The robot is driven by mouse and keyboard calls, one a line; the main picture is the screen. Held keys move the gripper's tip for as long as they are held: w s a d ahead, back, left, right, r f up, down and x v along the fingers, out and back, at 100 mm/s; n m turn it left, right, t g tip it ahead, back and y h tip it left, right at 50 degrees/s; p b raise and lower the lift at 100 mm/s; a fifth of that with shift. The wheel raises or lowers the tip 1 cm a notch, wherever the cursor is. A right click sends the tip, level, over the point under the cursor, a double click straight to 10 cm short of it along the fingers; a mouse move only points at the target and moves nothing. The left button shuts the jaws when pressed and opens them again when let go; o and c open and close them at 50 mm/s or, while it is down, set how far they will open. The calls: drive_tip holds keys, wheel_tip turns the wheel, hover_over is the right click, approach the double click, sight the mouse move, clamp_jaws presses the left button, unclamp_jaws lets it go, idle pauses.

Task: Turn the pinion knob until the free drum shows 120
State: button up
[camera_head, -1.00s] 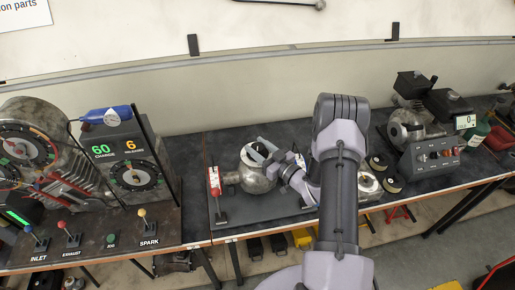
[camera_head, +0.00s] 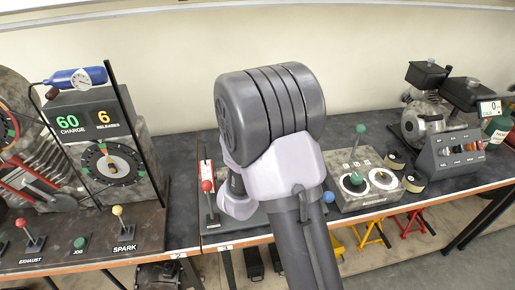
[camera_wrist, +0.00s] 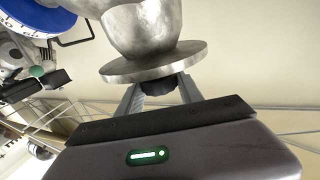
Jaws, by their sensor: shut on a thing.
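In the wrist view, my gripper (camera_wrist: 160,92) is shut on a dark knob (camera_wrist: 157,86), which I take for the pinion knob. The knob sits against a round metal flange (camera_wrist: 155,64) below a rounded metal housing (camera_wrist: 146,27). A blue-rimmed drum (camera_wrist: 27,20) with a white marked face is cut off at the upper left of the wrist view. Its reading cannot be made out. In the head view my arm hides the housing, the knob and my gripper.
A red-topped lever (camera_head: 207,187) shows left of my arm. A grey box with white dials (camera_head: 369,185) and a green-topped lever (camera_head: 360,130) stands to the right.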

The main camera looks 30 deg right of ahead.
drive_tip(key=shift+w+a+f+m+g+h+b, duration=0.1)
drive_tip(key=shift+f+m+g+h+b, duration=0.1)
drive_tip(key=shift+m+g+h+b, duration=0.75)
drive_tip(key=m+g+h, duration=0.2)
drive_tip(key=g+h, duration=0.1)
drive_tip(key=shift+r+m+g, duration=0.2)
drive_tip(key=shift+m+g, duration=0.05)
drive_tip(key=shift+m, duration=0.1)
drive_tip(key=m+g+h, duration=0.1)
drive_tip(key=g, duration=0.1)
drive_tip(key=m+g+h, duration=0.1)
drive_tip(key=m+g, duration=0.1)
drive_tip(key=g, duration=0.1)
drive_tip(key=shift+m, duration=0.3)
drive_tip(key=shift+r+m+g+p, duration=0.1)
drive_tip(key=shift+m+g+p, duration=0.25)
drive_tip(key=shift+m+g, duration=0.65)
drive_tip(key=shift+m+g+p, duration=0.3)
drive_tip(key=shift+m+g, duration=0.2)
drive_tip(key=shift+g, duration=1.3)
drive_tip(key=o, duration=1.4)
drive_tip(key=shift+d, duration=0.25)
drive_tip(key=shift+a, duration=0.1)
